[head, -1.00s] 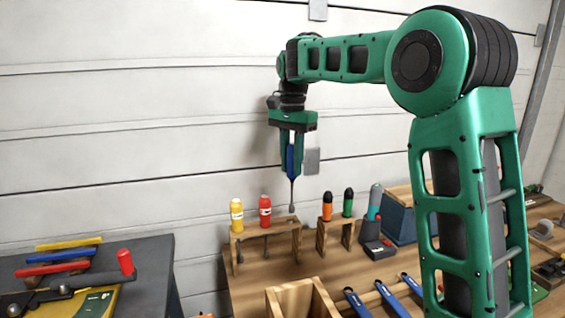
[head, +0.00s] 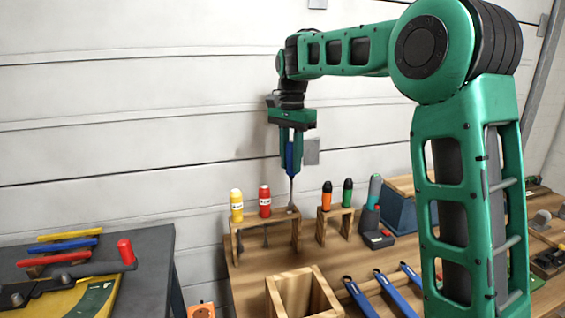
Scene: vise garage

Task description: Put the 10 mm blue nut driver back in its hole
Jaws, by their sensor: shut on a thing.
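My gripper (head: 291,165) is shut on the blue nut driver (head: 290,155) and points straight down. The driver hangs upright, its grey shaft and socket below the jaws. Its tip is at the top board of a wooden rack (head: 283,220), near the right end. I cannot tell whether the tip is above the board or in a hole. A yellow driver (head: 236,204) and a red driver (head: 265,202) stand in the rack to the left of it, their shafts showing below the board.
A second rack (head: 322,225) with orange (head: 327,195) and green (head: 347,192) handled tools stands close on the right. An open wooden box (head: 290,292) and several blue-handled tools (head: 357,297) are in front. A dark bench (head: 150,255) stands at left.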

